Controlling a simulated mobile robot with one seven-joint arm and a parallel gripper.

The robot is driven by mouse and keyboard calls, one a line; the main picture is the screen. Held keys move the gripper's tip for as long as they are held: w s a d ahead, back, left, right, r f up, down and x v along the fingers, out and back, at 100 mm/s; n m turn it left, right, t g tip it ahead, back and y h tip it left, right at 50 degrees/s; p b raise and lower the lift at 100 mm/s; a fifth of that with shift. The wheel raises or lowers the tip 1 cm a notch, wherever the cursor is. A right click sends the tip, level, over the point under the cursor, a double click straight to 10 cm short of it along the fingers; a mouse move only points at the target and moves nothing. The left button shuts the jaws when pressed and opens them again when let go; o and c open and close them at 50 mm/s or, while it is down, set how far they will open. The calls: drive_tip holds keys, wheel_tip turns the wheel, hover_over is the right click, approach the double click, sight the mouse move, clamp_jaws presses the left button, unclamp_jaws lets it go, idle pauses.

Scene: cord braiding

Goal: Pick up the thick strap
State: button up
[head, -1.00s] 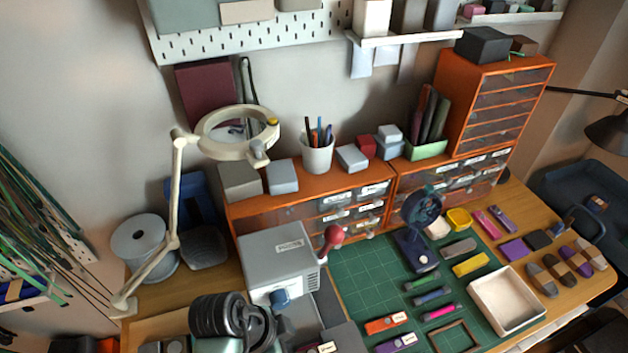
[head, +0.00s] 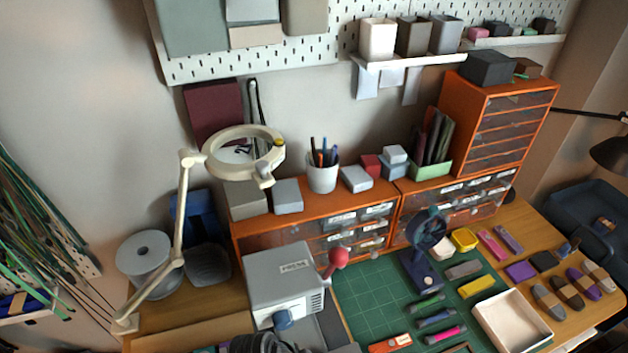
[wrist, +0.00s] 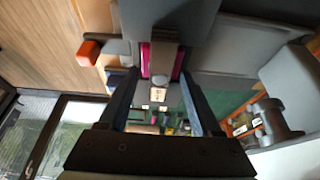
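I cannot tell for sure which thing is the thick strap. Long green and dark cords (head: 50,250) hang on the wall at the far left in the head view. Small bundles lie on and beside the green mat (head: 365,300), among them a yellow one (head: 477,286), a grey one (head: 463,269) and a magenta one (head: 445,335). In the wrist view my gripper (wrist: 160,85) has its two dark fingers apart, with nothing clearly held between them. A magenta strip and a brown-grey block show beyond the fingertips. The gripper's fingers are not visible in the head view.
A grey press (head: 285,280) with a red-knobbed lever stands mid-table. A magnifier lamp (head: 243,152) and a grey spool (head: 146,252) stand left. A small blue fan (head: 425,235), a white tray (head: 512,310) and orange drawer units (head: 495,115) are right. Part of the mat is bare.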

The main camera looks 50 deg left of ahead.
clamp_jaws()
